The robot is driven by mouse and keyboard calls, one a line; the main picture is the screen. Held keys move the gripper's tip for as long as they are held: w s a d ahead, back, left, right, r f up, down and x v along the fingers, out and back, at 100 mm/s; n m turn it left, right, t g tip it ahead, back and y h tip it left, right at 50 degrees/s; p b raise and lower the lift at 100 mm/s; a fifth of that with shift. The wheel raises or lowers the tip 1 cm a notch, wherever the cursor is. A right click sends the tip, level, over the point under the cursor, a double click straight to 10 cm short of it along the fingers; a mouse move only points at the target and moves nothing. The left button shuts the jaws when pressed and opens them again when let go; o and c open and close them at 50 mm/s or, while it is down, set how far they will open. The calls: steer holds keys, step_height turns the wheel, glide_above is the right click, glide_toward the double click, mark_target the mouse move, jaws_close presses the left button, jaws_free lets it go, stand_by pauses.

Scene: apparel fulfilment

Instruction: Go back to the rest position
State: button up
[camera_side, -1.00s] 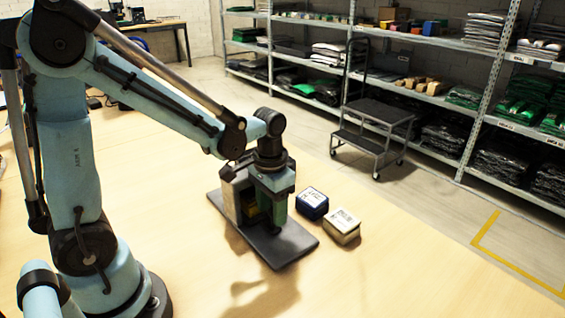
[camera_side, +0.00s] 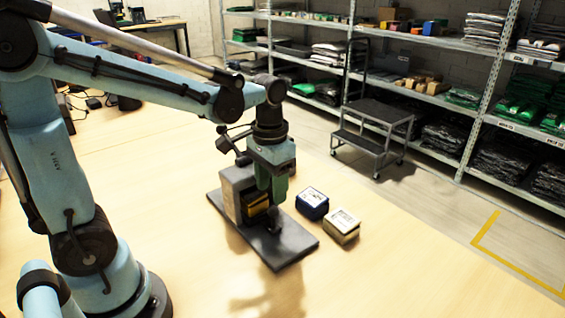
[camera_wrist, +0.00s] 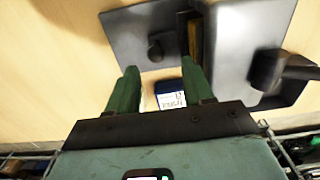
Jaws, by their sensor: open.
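My gripper (camera_side: 272,190) hangs above a dark grey base plate (camera_side: 288,250), pointing down, in front of an upright grey housing (camera_side: 235,187). In the wrist view my gripper (camera_wrist: 160,82) shows two green fingers spread apart with nothing between them. The plate (camera_wrist: 125,22) carries a small dark knob (camera_wrist: 155,50). The housing (camera_wrist: 232,40) stands on the right there, with a yellowish part (camera_wrist: 194,36) at its side. A dark jointed piece sticks out near the housing's top in the side view.
A dark blue box (camera_side: 312,203) and a beige box (camera_side: 342,226) with pale labels sit right of the plate. The blue box also shows beyond the fingers in the wrist view (camera_wrist: 170,88). The wooden table (camera_side: 150,200) is mostly clear. Shelves and a step stool (camera_side: 370,135) stand behind.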

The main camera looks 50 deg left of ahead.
steer(key=shift+r, duration=0.5)
steer(key=s+t, duration=0.1)
steer(key=t, duration=0.1)
steer(key=s+d+r+t, duration=0.1)
steer(key=t, duration=0.1)
steer(key=s+t, duration=0.2)
steer(key=t, duration=0.1)
steer(key=shift+d+r, duration=0.4)
